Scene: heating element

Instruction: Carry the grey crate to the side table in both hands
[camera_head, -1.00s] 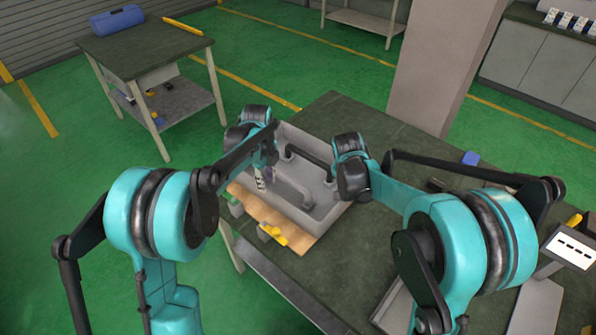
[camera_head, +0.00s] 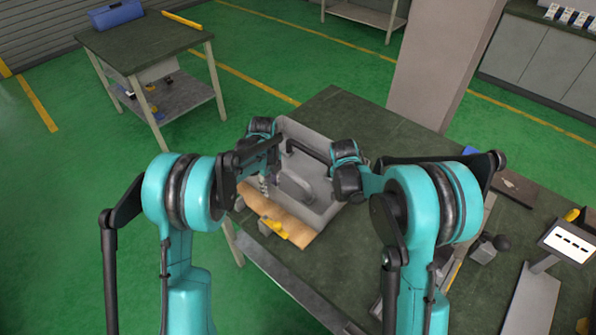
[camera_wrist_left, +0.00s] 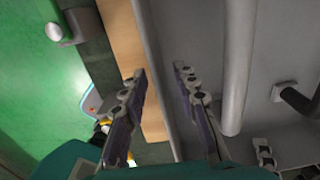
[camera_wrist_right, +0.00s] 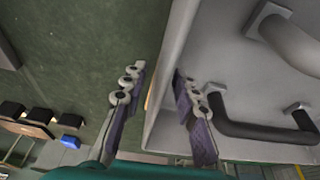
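The grey crate (camera_head: 324,207) stands on the near workbench, partly hidden behind my arms. Inside it are a grey curved bar (camera_head: 297,184) and a black bar handle (camera_head: 309,150). My left gripper (camera_wrist_left: 160,72) is open at the crate's left side, one finger on each side of the wall (camera_wrist_left: 152,45), with a gap showing. My right gripper (camera_wrist_right: 158,72) is open at the opposite side, its fingers on each side of that wall (camera_wrist_right: 176,45). In the head view my right fingers are hidden. A table (camera_head: 135,50) at upper left may be the side table.
A blue case (camera_head: 115,15) and a yellow bar (camera_head: 182,19) lie on the upper-left table. A wooden board (camera_head: 285,226) with a yellow item (camera_head: 275,228) lies by the crate's near edge. A pillar (camera_head: 440,65) stands beyond the workbench. Green floor between the tables is clear.

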